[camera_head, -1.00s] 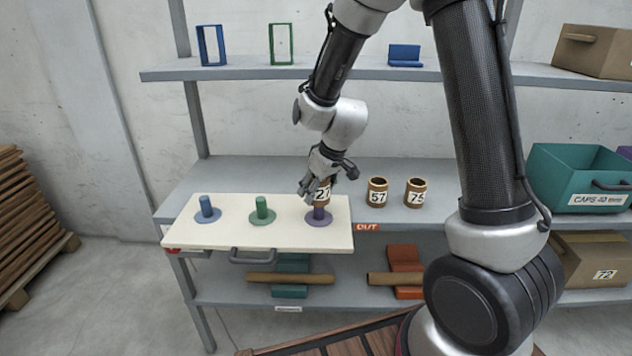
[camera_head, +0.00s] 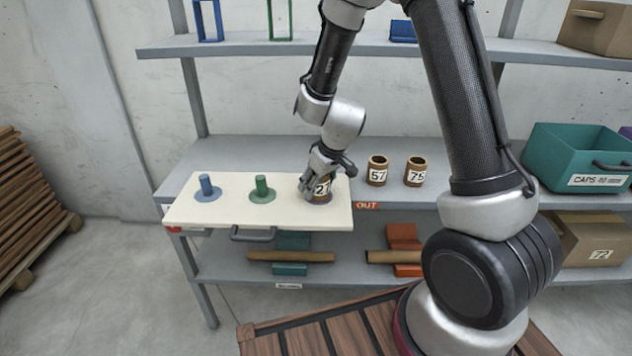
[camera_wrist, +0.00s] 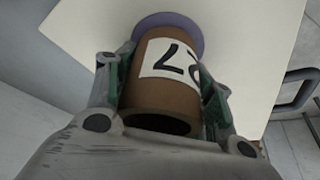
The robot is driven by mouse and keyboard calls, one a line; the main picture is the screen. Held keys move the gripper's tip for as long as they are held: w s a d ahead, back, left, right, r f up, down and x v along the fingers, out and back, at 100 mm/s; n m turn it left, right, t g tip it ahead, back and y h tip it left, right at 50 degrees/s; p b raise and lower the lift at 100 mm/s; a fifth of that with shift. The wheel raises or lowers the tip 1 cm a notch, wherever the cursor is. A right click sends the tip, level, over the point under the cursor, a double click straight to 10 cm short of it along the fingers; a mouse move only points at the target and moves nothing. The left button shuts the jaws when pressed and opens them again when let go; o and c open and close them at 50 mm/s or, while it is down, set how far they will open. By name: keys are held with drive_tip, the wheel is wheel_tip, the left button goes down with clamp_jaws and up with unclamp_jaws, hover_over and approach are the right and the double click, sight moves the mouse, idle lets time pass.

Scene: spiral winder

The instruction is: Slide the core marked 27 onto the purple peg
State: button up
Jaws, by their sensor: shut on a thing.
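The brown core marked 27 (camera_head: 322,192) stands upright at the purple peg's place on the cream board (camera_head: 225,213). My gripper (camera_head: 318,184) is shut on its sides from above. In the wrist view the core (camera_wrist: 165,85) sits between my fingers (camera_wrist: 165,92), with its white label showing and its near end open. The purple base of the peg (camera_wrist: 185,22) shows beyond the core's far end. The peg's shaft is hidden, and the core's lower end appears at or very close to the base.
A blue peg (camera_head: 206,187) and a green peg (camera_head: 262,189) stand bare to the left. Cores marked 57 (camera_head: 377,172) and 75 (camera_head: 415,173) stand on the shelf to the right. A teal caps bin (camera_head: 560,160) is farther right.

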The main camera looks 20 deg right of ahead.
drive_tip(key=o, duration=1.1)
drive_tip(key=v, duration=1.2)
